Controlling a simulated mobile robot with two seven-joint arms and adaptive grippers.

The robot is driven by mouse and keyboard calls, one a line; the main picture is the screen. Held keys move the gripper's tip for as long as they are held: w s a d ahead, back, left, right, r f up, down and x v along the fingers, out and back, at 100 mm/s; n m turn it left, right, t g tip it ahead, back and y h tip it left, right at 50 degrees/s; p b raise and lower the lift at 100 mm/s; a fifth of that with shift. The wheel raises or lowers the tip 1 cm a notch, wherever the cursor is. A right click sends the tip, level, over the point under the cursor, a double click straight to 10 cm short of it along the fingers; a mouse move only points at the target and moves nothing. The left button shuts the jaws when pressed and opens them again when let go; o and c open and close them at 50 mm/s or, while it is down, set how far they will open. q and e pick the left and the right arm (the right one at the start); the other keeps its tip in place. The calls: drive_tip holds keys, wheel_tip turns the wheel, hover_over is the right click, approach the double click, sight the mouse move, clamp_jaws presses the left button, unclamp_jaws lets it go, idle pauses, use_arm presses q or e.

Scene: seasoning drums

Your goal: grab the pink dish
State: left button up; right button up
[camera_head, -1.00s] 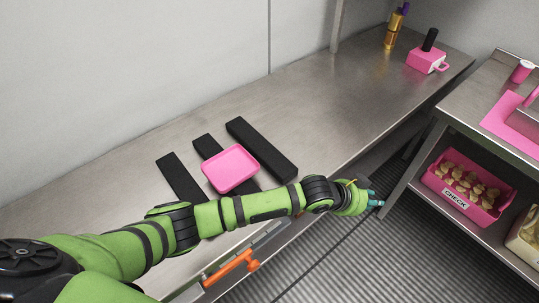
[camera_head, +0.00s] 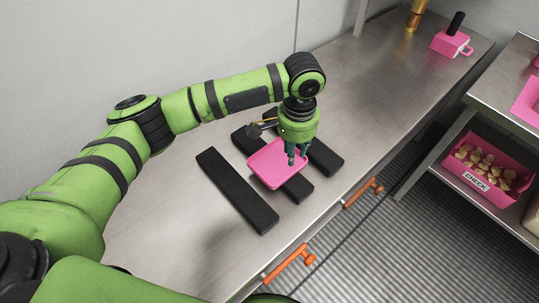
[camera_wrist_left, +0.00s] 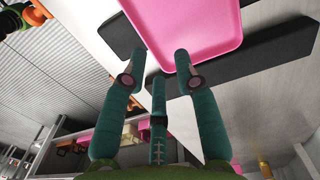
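The pink dish (camera_head: 268,172) is a shallow square tray with rounded corners. It lies across the black bars on the metal counter. My left gripper (camera_head: 292,160) points down at the dish's far right part in the head view. In the left wrist view, its teal fingers (camera_wrist_left: 156,66) are spread apart with nothing held between them. The dish (camera_wrist_left: 200,25) fills the top middle there, and one fingertip overlaps its edge. I cannot tell whether that finger touches it. My right gripper is not in view.
Several black bars (camera_head: 237,190) lie on the counter (camera_head: 170,235) under and beside the dish. A pink box with a black handle (camera_head: 451,42) and a gold bottle (camera_head: 416,17) stand at the far end. Orange handles (camera_head: 290,262) stick out along the front edge.

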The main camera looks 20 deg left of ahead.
sight(294, 171)
use_arm(q)
drive_tip(key=shift+s+d+f+p, duration=0.35)
drive_tip(key=shift+s+d+f, duration=0.2)
drive_tip(key=shift+s+f, duration=0.2)
wheel_tip(294, 171, down, 4)
drive_tip(key=shift+w+a+r+p, duration=0.1)
drive_tip(key=shift+r+p, duration=0.15)
drive_tip(key=shift+p, duration=0.05)
drive_tip(key=shift+f, duration=0.2)
drive_tip(key=c, duration=0.6)
clamp_jaws()
drive_tip(key=shift+r, duration=0.1)
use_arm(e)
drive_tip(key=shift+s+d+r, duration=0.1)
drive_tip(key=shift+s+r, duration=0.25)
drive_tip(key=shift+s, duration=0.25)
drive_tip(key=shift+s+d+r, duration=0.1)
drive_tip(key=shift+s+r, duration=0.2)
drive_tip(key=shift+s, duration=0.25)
